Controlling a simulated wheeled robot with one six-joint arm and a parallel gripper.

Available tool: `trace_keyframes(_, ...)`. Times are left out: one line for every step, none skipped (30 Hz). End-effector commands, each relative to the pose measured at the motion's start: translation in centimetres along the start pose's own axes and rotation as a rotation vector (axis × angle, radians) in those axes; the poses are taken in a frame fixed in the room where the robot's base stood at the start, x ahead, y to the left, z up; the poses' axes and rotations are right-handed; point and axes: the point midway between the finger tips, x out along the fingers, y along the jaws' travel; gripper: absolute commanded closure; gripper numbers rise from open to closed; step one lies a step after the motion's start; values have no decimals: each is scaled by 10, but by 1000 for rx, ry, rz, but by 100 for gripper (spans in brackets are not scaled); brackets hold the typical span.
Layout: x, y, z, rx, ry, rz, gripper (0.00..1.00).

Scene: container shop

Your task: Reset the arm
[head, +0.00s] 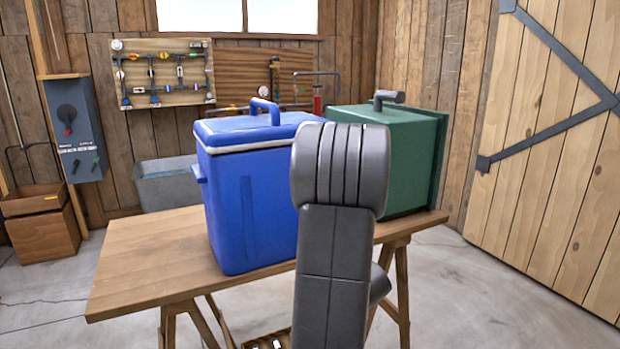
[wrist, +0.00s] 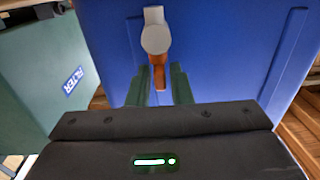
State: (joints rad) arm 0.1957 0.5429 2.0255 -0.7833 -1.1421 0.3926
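My gripper (wrist: 161,84) shows in the wrist view with its two dark green fingers apart. A light grey knob-like part with an orange-brown stem (wrist: 159,75) shows between and beyond the fingertips, in front of the blue cooler (wrist: 220,60). I cannot tell whether the fingers touch it. In the head view the blue cooler (head: 240,205) stands upright on the wooden table, lid closed. My dark grey arm rises in front of its right side and hides part of it. My gripper is hidden in the head view.
A green container (head: 415,150) stands right of the cooler on the wooden table (head: 150,255); its "FILTER" label (wrist: 73,80) shows in the wrist view. The table's left end is bare. A grey tub (head: 165,185) and wooden crates (head: 45,235) stand behind and left.

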Motion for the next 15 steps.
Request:
trace_keyframes(0,0,0,0,0,0,81)
trace_keyframes(0,0,0,0,0,0,81)
trace_keyframes(0,0,0,0,0,0,81)
trace_keyframes(0,0,0,0,0,0,81)
trace_keyframes(0,0,0,0,0,0,81)
trace_keyframes(-1,0,0,0,0,0,81)
trace_keyframes(-2,0,0,0,-1,1,81)
trace_keyframes(-3,0,0,0,-1,1,81)
trace_keyframes(-6,0,0,0,-1,1,81)
trace_keyframes(-9,1,0,0,-1,2,81)
trace_keyframes(-12,1,0,0,-1,3,81)
trace_keyframes(-18,1,0,1,0,4,81)
trace_keyframes(-23,1,0,1,-1,3,81)
trace_keyframes(-28,1,0,0,-1,4,81)
trace_keyframes(-35,2,-1,0,0,5,81)
